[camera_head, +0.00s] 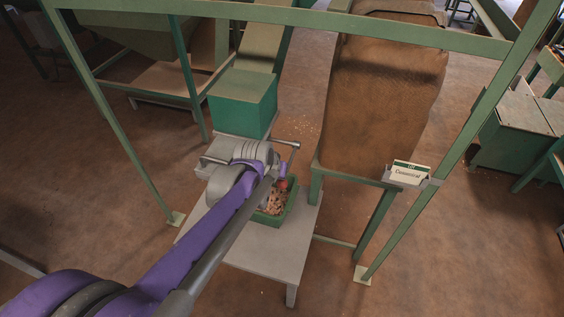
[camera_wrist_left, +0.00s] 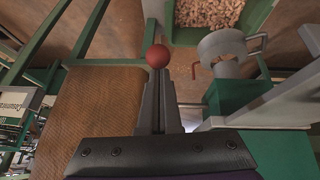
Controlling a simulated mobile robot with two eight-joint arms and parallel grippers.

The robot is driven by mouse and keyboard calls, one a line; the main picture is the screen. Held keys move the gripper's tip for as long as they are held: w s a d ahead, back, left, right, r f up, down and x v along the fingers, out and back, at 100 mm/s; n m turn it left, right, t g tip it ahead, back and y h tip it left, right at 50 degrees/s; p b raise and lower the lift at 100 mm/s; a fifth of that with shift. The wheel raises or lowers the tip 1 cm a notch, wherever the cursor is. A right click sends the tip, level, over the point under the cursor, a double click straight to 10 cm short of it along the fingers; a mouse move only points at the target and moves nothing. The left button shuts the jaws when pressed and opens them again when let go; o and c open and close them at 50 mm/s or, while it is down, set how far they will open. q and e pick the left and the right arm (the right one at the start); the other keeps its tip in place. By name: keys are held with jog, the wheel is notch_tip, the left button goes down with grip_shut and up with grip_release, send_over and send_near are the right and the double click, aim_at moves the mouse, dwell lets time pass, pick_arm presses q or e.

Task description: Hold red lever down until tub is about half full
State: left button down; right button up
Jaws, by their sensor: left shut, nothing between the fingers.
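The red lever's round knob (camera_wrist_left: 158,55) shows in the left wrist view, right at the tips of my left gripper (camera_wrist_left: 158,80). The fingers are closed together with nothing between them. The knob appears just beyond or against the tips; I cannot tell if they touch. In the head view a small red part (camera_head: 283,186) shows by the wrist, over the tub. The green tub (camera_head: 262,218) sits under the spout with nuts in it; my arm hides part of it. The tub also shows in the wrist view (camera_wrist_left: 186,37), with nuts covering its visible bottom.
A grey spout (camera_wrist_left: 224,46) stands beside the tub. The tub is on a low grey table (camera_head: 285,250). Green frame posts (camera_head: 435,150) surround the station.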

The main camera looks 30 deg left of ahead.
aim_at(279, 187)
pick_arm(q)
jog(key=f, duration=0.1)
jog(key=f+t+b, duration=0.2)
jog(key=shift+s+d+f, duration=0.1)
jog(key=shift+s+f, duration=0.15)
jog(key=shift+w+f+b, duration=0.1)
jog(key=shift+f+b, duration=0.5)
jog(key=shift+f, duration=0.25)
jog(key=shift+s+d+f, duration=0.1)
jog(key=shift+s, duration=0.1)
dwell(6.4)
